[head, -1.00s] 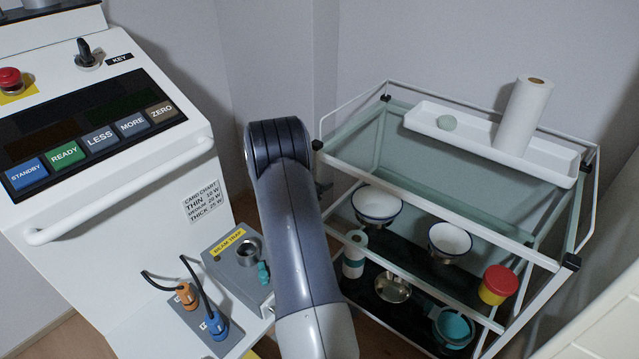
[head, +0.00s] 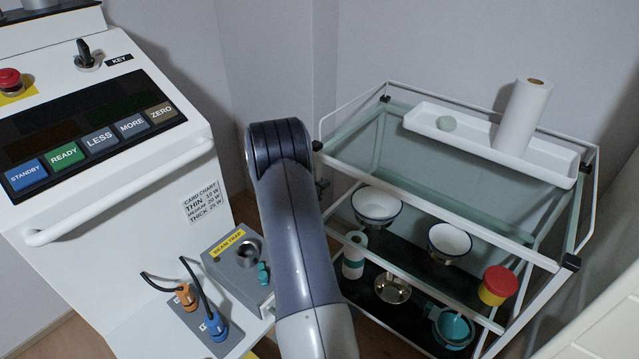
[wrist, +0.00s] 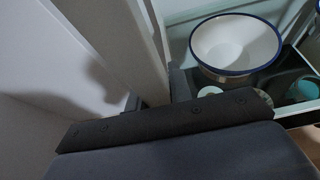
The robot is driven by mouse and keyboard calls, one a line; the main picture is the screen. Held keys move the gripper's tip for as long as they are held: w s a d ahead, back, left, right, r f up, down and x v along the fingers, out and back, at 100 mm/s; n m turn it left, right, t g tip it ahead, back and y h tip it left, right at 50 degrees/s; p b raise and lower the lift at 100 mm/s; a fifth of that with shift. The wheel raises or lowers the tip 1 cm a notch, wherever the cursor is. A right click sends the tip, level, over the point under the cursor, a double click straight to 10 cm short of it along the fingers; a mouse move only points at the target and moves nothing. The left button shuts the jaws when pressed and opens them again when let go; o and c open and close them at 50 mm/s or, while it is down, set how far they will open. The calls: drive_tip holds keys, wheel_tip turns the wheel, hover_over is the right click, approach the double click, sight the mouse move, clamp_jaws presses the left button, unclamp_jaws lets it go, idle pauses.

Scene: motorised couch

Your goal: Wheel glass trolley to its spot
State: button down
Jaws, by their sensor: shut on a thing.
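The glass trolley (head: 430,202) stands at the right in the head view, with white rails, glass shelves and black corner pieces. My gripper (wrist: 155,98) shows in the wrist view, its dark fingers shut on a white bar (wrist: 146,45) of the trolley. In the head view my arm hides most of the gripper and the trolley's near left side. A white tray (head: 480,150) on the top holds a paper roll (head: 523,118). Two blue-rimmed bowls (head: 377,204) sit lower; one also shows in the wrist view (wrist: 235,45).
A white control console (head: 110,160) with a front handrail stands to the left. Walls rise behind the trolley. A pale surface (head: 600,310) borders the lower right. Little free floor shows.

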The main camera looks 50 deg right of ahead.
drive_tip(key=a+b, duration=0.1)
drive_tip(key=a, duration=0.8)
drive_tip(key=shift+s, duration=0.4)
drive_tip(key=c, duration=1.3)
unclamp_jaws()
drive_tip(key=p+v, duration=0.1)
drive_tip(key=v, duration=0.9)
drive_tip(key=shift+a+r, duration=0.1)
drive_tip(key=shift+a, duration=0.25)
